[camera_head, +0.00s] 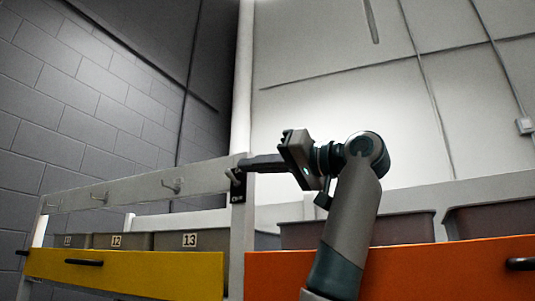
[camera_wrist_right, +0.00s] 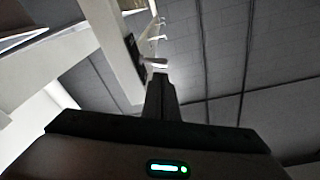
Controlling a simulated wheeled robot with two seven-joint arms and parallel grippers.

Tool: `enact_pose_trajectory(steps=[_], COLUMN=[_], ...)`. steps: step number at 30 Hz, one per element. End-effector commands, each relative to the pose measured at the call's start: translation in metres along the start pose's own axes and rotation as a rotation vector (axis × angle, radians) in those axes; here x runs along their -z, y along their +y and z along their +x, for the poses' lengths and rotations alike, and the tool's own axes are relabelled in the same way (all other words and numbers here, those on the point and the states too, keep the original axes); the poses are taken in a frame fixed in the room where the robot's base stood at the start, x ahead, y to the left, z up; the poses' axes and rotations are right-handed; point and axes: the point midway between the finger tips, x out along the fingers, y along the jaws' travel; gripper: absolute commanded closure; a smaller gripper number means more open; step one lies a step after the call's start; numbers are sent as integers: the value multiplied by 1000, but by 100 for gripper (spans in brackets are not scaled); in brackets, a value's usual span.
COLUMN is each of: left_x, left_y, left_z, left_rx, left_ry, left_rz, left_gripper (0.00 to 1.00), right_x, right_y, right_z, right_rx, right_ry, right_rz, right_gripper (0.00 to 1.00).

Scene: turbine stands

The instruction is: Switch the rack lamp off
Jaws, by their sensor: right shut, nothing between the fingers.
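A small dark switch plate (camera_head: 238,187) with a pale lever and a small label is fixed to the pale rack post beside the yellow drawer. My right gripper (camera_head: 243,164) is shut and empty, its fingers pointing left, with the tips close to the top of the switch. In the right wrist view the shut fingers (camera_wrist_right: 160,78) point toward the pale lever (camera_wrist_right: 154,62), which stands out from the dark plate (camera_wrist_right: 133,48). I cannot tell whether they touch. No lamp body is clearly visible; the wall behind my arm is brightly lit. My left gripper is out of view.
A pale rail with hooks (camera_head: 173,186) runs left from the post (camera_head: 242,240). Numbered grey bins (camera_head: 190,240) stand below it, behind a yellow drawer front (camera_head: 140,273). An orange front (camera_head: 430,268) is at the right. The space above the rail is clear.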

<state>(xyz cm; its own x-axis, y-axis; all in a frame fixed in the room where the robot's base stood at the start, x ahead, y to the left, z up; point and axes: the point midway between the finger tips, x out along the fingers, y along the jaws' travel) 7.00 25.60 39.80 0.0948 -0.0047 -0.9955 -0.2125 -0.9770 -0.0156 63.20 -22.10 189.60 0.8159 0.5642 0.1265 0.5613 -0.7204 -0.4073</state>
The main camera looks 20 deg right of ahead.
Motion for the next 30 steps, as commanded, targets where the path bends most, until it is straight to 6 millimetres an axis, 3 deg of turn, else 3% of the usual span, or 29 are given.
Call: enact_pose_trajectory(steps=[3, 9, 30], left_x=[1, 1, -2], left_y=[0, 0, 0], left_z=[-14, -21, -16], left_rx=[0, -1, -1], left_ry=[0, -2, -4], left_rz=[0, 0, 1], left_gripper=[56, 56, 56], right_x=[3, 1, -3], right_y=[-2, -1, 1], right_z=[17, 31, 33], right_rx=[1, 1, 4], right_ry=[-1, 0, 0], right_rz=[0, 1, -32], right_gripper=[100, 100, 100])
